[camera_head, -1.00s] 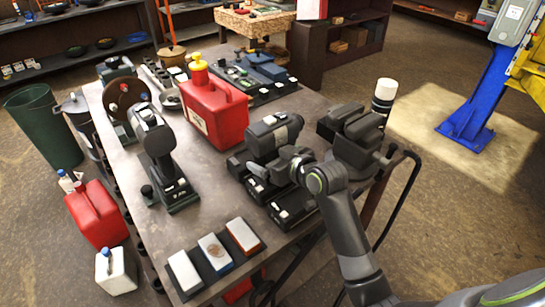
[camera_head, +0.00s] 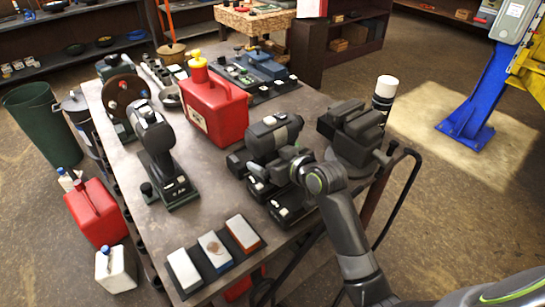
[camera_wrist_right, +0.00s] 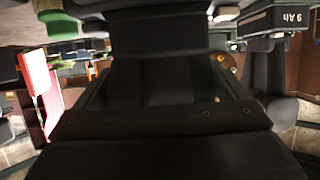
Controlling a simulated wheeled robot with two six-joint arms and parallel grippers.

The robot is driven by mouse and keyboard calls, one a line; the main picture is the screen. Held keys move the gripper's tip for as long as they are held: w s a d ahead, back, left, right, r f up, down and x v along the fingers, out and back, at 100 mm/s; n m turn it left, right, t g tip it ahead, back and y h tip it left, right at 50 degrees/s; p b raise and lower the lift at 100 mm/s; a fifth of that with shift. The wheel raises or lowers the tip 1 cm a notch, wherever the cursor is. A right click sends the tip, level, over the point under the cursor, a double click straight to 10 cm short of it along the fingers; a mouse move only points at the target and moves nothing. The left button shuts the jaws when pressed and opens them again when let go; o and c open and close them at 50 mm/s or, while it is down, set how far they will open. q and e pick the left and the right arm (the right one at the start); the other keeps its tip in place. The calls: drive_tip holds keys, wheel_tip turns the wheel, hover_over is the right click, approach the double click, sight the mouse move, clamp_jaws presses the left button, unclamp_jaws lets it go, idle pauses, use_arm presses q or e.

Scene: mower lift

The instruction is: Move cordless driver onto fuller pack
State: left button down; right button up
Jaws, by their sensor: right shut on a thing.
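The cordless driver (camera_head: 268,138), dark with a pale panel on its body, is at the right-middle of the bench. My right gripper (camera_head: 286,162) is shut on it. In the right wrist view its dark handle (camera_wrist_right: 155,75) fills the middle. Dark battery packs (camera_head: 292,207) stand in a row under and beside it. Whether the driver touches a pack beneath is hidden. A similar tool (camera_head: 152,140) stands upright on a labelled base at the left. My left gripper is not in view.
A red fuel can (camera_head: 212,108) stands behind the driver. A dark vise (camera_head: 355,135) and a white-capped bottle (camera_head: 384,95) are close on the right. The bench between the left tool and the packs is clear.

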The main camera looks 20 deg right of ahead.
drive_tip(key=o, duration=1.6)
drive_tip(key=shift+r, duration=0.3)
drive_tip(key=shift+s+f, duration=0.1)
drive_tip(key=shift+f, duration=0.15)
drive_tip(key=v, duration=1.7)
drive_tip(key=shift+s+d+r+b, duration=0.1)
drive_tip(key=shift+s+r+b, duration=0.1)
drive_tip(key=shift+b, duration=0.2)
